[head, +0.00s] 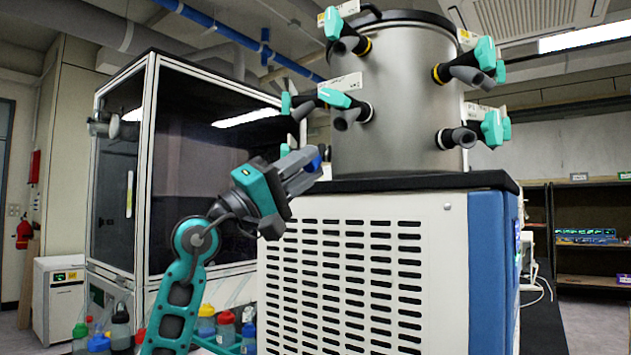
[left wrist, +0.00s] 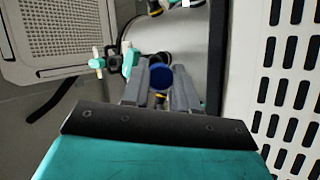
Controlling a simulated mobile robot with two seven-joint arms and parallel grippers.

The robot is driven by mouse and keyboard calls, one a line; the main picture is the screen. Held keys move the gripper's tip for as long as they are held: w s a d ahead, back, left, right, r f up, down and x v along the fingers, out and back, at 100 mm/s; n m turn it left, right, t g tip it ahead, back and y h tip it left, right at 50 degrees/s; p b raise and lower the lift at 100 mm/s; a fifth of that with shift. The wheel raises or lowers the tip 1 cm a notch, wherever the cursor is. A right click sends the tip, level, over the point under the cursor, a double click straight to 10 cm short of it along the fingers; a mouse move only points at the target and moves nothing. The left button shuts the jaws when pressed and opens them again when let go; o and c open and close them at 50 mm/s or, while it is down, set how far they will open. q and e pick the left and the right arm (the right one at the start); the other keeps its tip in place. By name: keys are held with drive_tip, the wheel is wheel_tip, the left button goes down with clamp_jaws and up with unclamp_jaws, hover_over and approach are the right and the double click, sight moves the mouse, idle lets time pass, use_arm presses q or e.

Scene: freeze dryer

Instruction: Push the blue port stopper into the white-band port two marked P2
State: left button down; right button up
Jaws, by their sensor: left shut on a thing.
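My left gripper (head: 303,170) is shut on the blue port stopper (head: 316,162), just left of the steel drum (head: 395,105) and below its ports. In the left wrist view the round blue end of the stopper (left wrist: 160,79) shows between the two grey fingers (left wrist: 160,92). The drum carries several dark ports with teal valve handles. The lower left port (head: 352,116) appears to have a pale band and a white tag above it. The tag lettering is too small to read, so I cannot tell P2 for sure. The stopper is apart from this port. My right gripper is out of view.
The white freeze dryer body (head: 362,270) with a vented side and black top stands under the drum. A glass-walled cabinet (head: 205,165) stands behind my left arm. Several coloured bottles (head: 120,328) stand at the lower left. Teal valve handles (head: 335,98) jut out above the gripper.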

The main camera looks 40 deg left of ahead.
sight(322, 145)
use_arm(q)
drive_tip(key=shift+w+r+p, duration=0.45)
drive_tip(key=shift+r+p, duration=0.35)
drive_tip(key=shift+p, duration=0.1)
drive_tip(key=shift+w+a+r+p, duration=0.15)
drive_tip(key=shift+w+r+p, duration=0.6)
drive_tip(key=shift+p, duration=0.3)
drive_tip(key=shift+w+r, duration=0.1)
drive_tip(key=shift+w, duration=0.15)
drive_tip(key=shift+w+r+p, duration=0.3)
drive_tip(key=shift+w+p, duration=0.15)
drive_tip(key=shift+p, duration=0.05)
drive_tip(key=shift+w+a+r, duration=0.1)
drive_tip(key=shift+w+r, duration=0.05)
drive_tip(key=shift+w, duration=0.1)
drive_tip(key=shift+w+r, duration=0.1)
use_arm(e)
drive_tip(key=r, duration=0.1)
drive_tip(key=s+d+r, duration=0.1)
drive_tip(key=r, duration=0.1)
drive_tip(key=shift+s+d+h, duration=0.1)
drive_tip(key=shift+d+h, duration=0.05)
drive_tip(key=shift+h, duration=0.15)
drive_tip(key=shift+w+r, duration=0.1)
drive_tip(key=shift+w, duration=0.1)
